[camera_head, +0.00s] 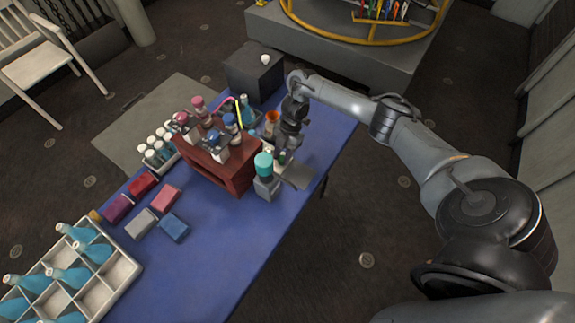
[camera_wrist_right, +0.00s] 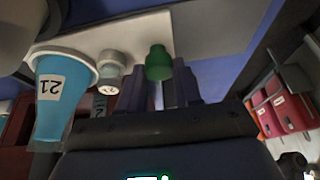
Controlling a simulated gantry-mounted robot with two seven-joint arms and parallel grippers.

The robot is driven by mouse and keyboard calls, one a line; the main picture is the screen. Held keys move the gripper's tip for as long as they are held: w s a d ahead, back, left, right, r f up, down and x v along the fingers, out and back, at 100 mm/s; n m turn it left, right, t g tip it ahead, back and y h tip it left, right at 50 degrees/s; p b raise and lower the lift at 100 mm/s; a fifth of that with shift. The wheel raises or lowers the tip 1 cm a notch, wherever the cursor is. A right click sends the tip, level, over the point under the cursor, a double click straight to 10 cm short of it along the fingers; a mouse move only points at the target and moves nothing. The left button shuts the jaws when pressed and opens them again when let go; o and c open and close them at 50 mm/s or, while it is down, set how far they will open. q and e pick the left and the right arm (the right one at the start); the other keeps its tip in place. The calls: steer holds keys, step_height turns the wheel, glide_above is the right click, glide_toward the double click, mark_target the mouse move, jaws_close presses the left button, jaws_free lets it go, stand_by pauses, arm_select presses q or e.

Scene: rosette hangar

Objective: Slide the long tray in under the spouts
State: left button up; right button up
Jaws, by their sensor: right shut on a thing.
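A flat grey piece (camera_head: 300,174), perhaps one end of the long tray, sits at the table's right edge beside the red-brown spout stand (camera_head: 222,166). My right gripper's fingers are closed around a small green-topped piece (camera_wrist_right: 158,64). Whether this piece is fixed to the tray cannot be told. My left gripper is not in view.
A teal-topped container (camera_head: 263,162) stands close beside the gripper. A blue cup (camera_wrist_right: 50,95) and a white-capped bottle (camera_wrist_right: 109,70) show near the fingers. Several coloured blocks (camera_head: 165,199) and a bottle crate (camera_head: 128,268) lie left. The blue table (camera_head: 232,240) is bare in front.

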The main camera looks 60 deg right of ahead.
steer(key=shift+w+f+b, duration=0.1)
steer(key=shift+w+b, duration=0.75)
steer(key=shift+w, duration=1.15)
steer(key=o, duration=0.8)
steer(key=shift+s+a, duration=0.1)
steer(key=shift+r, duration=0.2)
step_height(320, 180, up, 3)
steer(key=p, duration=0.3)
steer(key=shift+r+p, duration=1.9)
